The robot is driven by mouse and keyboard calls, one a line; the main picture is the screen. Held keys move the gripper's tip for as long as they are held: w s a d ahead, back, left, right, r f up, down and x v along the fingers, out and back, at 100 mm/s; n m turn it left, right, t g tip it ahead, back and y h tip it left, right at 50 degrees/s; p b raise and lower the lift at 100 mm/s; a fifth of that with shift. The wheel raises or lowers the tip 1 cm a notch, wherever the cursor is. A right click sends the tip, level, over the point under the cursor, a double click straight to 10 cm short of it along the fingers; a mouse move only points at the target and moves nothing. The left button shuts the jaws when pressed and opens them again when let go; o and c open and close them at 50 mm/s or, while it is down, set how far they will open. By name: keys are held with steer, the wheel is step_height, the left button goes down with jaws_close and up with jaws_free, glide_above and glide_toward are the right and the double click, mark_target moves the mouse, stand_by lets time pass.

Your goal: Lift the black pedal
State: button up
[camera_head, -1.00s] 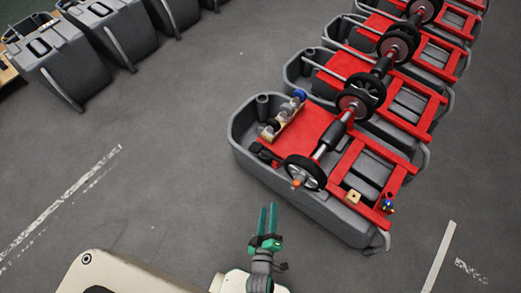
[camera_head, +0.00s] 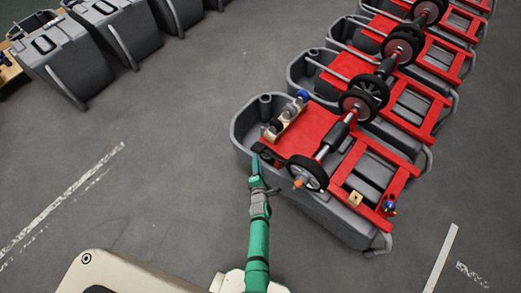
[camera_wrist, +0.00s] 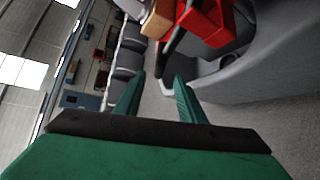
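The black pedal (camera_head: 266,151) sticks out from the near left corner of the red frame on the nearest grey tank (camera_head: 330,215). My gripper (camera_head: 256,160) is just below and left of the pedal in the head view, with its fingertips close to it. I cannot tell whether they touch. In the wrist view my gripper (camera_wrist: 160,78) has its two green fingers apart, with nothing clearly held between them. A dark bar (camera_wrist: 174,42), which seems to be the pedal, shows just beyond the fingertips.
A black wheel (camera_head: 307,173) with an orange hub end sits right of the pedal. A wooden block with knobs (camera_head: 284,122) lies behind it. A small wooden cube (camera_head: 355,198) and a blue figure (camera_head: 389,205) rest on the frame.

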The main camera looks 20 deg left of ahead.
mark_target(257, 149)
steer(key=shift+x, duration=4.75)
steer(key=shift+w+d+r, duration=0.1)
steer(key=shift+d, duration=0.05)
